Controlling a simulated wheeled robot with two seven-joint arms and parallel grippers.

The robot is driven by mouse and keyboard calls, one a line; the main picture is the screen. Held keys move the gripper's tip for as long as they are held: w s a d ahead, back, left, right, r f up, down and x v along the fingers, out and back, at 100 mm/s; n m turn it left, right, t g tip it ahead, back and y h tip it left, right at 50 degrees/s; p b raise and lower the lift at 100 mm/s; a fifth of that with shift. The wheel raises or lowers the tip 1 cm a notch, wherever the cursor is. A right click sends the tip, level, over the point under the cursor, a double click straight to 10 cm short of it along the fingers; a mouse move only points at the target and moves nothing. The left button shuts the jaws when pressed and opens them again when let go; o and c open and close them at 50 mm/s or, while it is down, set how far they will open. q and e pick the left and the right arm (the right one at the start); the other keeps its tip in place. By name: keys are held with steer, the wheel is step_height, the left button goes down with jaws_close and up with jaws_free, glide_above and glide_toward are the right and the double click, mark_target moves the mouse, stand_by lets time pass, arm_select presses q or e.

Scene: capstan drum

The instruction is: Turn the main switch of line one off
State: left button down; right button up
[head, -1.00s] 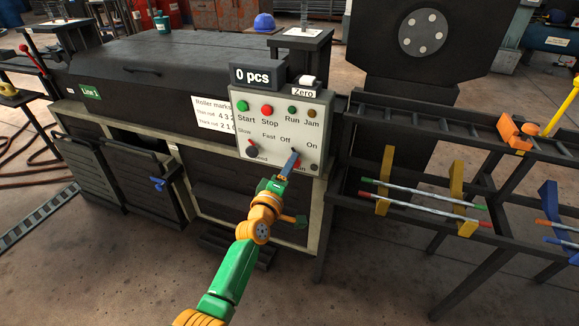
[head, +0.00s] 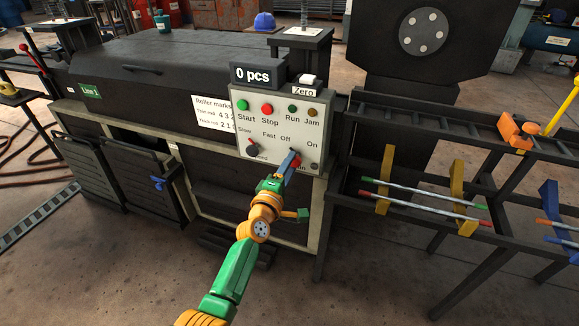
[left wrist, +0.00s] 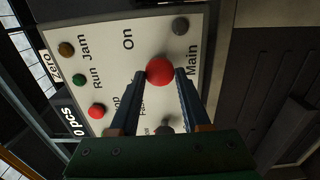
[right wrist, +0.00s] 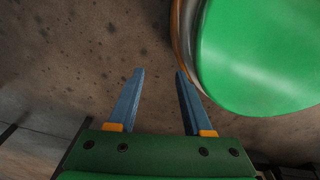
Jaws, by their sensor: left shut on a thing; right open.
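The grey control panel (head: 283,128) on the Line 1 machine carries the main switch (head: 296,161), a red knob low on its right side under the Off and On labels. The knob also shows in the left wrist view (left wrist: 160,70), with the word Main beside it. My left gripper (head: 290,160) is at the panel, shut on the red knob, one finger on each side of it. The fingers partly cover the labels, and I cannot tell where the knob points. My right gripper (right wrist: 159,75) is open and empty over bare floor in the right wrist view.
Green Start (head: 243,105) and red Stop (head: 267,109) buttons and a speed knob (head: 253,148) sit close by on the panel. A grey round part (head: 314,167) is right of the switch. A dark rack with rods (head: 420,200) stands to the right.

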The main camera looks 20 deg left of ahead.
steer(key=shift+s, duration=0.1)
arm_select(q)
steer(key=shift+c, duration=1.9)
jaws_free()
arm_select(e)
steer(key=shift+w, duration=0.2)
arm_select(q)
steer(key=s+p, duration=0.2)
steer(key=s, duration=0.5)
arm_select(e)
steer(key=shift+s+a+r, duration=0.8)
steer(key=shift+a+r, duration=0.05)
steer(key=shift+r, duration=0.25)
arm_select(q)
steer(key=shift+a, duration=0.1)
